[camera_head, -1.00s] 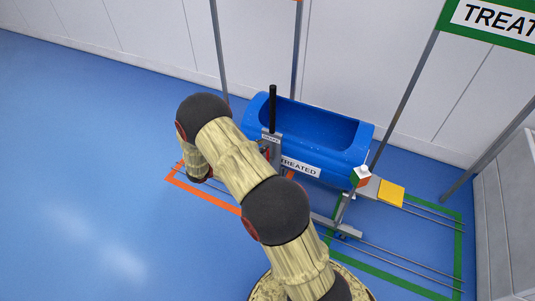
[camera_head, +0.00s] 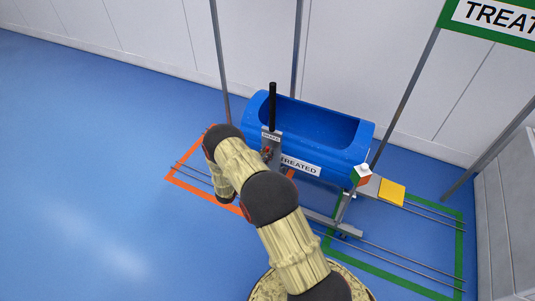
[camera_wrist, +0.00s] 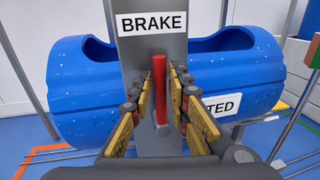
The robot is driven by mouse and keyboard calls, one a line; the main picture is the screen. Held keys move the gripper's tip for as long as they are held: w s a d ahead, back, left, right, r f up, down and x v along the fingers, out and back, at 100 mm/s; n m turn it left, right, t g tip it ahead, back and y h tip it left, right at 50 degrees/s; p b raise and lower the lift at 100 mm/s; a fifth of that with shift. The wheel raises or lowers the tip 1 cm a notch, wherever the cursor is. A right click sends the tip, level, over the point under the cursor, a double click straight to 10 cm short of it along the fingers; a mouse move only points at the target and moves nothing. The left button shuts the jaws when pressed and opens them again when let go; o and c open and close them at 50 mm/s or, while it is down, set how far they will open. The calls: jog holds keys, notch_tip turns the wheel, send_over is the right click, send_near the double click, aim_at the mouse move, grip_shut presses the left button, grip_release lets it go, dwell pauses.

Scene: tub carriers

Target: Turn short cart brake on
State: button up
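The short cart carries a blue tub (camera_head: 318,128) with a "TREATED" label. Its grey brake post (camera_wrist: 154,30) bears a "BRAKE" label, and a black upright handle (camera_head: 272,105) rises above it in the head view. The red brake lever (camera_wrist: 160,92) hangs upright on the post's face in the wrist view; it also shows small in the head view (camera_head: 267,152). My gripper (camera_wrist: 160,88) is open, with one yellow-padded finger on each side of the lever and gaps showing. Whether the fingertips reach past the lever is hard to tell. My arm hides the gripper in the head view.
An orange floor outline (camera_head: 190,184) lies left of the cart and a green one (camera_head: 395,286) right. Thin rails (camera_head: 400,262) run along the floor. A yellow plate (camera_head: 391,193) and a white-green-orange block (camera_head: 361,175) sit at the cart's right. Frame posts (camera_head: 404,85) stand around it.

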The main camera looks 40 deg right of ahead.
jog(key=shift+w+d, duration=0.1)
jog(key=shift+d, duration=0.6)
jog(key=c, duration=0.3)
grip_shut()
